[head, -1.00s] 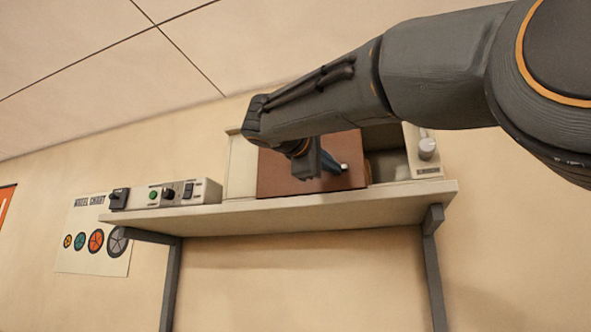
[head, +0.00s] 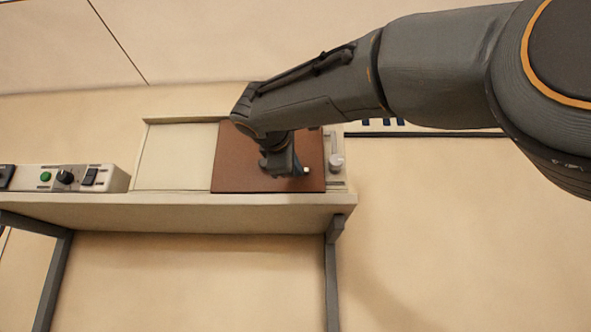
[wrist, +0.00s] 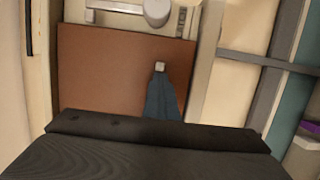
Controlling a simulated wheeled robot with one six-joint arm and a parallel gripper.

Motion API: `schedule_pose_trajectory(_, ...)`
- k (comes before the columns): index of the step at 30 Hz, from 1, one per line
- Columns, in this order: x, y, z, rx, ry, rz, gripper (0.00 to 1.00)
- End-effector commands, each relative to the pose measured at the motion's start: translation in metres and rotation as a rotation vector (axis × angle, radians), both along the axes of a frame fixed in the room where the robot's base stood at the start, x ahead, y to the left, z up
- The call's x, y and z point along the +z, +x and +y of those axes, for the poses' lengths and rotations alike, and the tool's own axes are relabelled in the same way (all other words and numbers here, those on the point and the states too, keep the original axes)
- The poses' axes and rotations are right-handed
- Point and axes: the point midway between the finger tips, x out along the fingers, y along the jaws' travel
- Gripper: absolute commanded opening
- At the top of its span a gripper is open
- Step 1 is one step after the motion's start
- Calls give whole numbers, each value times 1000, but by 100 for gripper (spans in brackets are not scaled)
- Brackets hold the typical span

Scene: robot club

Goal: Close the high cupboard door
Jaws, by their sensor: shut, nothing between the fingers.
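The cupboard (head: 175,158) stands on a wall shelf, with a cream panel on its left half. Its reddish-brown door (head: 232,160) covers the right half and reaches the pale strip at the right; no opening shows beside it. The door also fills the middle of the wrist view (wrist: 100,80). My gripper (head: 304,170) is shut and empty in front of the door, near its lower right part. In the wrist view its closed tip (wrist: 160,68) lies over the door face; I cannot tell whether it touches. My arm hides part of the door's top.
A pale strip with a round knob (head: 337,162) adjoins the door's right side. A control box (head: 75,179) with a green button sits on the shelf (head: 180,212) at left. Brackets hold the shelf. The wall below is clear.

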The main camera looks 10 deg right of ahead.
Motion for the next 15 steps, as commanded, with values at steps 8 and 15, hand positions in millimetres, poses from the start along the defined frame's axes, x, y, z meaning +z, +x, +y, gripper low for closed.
schedule_pose_trajectory(8, 1, -1, 1, -13, 3, 1, 0)
schedule_pose_trajectory(15, 0, 8, 42, -9, -2, 3, 0)
